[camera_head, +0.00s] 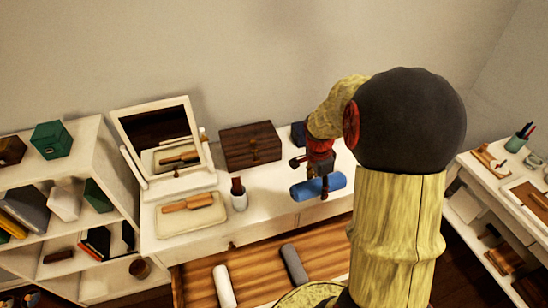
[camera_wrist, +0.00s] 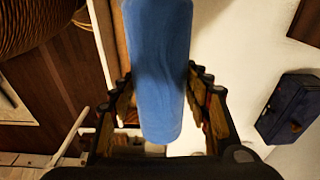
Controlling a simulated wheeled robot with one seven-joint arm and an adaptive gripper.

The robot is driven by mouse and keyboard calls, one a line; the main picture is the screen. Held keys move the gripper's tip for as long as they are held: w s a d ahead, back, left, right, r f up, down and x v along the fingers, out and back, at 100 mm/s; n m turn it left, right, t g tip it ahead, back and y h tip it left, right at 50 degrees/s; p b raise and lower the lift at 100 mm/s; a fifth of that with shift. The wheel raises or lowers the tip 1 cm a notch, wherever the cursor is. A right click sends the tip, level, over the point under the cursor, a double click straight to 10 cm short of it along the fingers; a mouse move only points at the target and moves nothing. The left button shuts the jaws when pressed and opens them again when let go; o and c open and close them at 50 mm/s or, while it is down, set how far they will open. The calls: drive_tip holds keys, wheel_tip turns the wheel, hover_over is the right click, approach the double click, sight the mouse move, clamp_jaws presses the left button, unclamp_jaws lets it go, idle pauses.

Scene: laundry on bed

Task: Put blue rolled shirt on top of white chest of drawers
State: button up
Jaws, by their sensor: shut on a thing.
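The blue rolled shirt (camera_head: 334,182) is held by my gripper (camera_head: 318,178) at the front right part of the white chest of drawers (camera_head: 275,205). In the head view it overlaps the chest top near its front edge; I cannot tell if it touches the surface. In the wrist view the blue rolled shirt (camera_wrist: 160,40) lies between the two fingers of my gripper (camera_wrist: 160,85), which are shut on it. My arm hides the right part of the chest in the head view.
A mirror (camera_head: 158,128), a brown wooden box (camera_head: 252,147), a tray with a brush (camera_head: 190,222) and a cup (camera_head: 239,199) stand on the chest. A dark blue box (camera_head: 298,134) sits behind the shirt.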

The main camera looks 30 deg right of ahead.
drive_tip(key=w+f, duration=0.3)
drive_tip(key=w, duration=0.1)
drive_tip(key=w+f+b, duration=0.1)
drive_tip(key=w+f, duration=0.2)
drive_tip(key=w, duration=0.1)
drive_tip(key=w+a+f+b, duration=0.1)
drive_tip(key=w+f, duration=0.2)
drive_tip(key=w, duration=0.2)
drive_tip(key=shift+w+f, duration=0.3)
drive_tip(key=shift+f, duration=0.15)
drive_tip(key=shift+f+b, duration=0.35)
drive_tip(key=shift+f, duration=1.1)
drive_tip(key=shift+f, duration=0.15)
drive_tip(key=o, duration=1.2)
drive_tip(key=shift+o, duration=0.5)
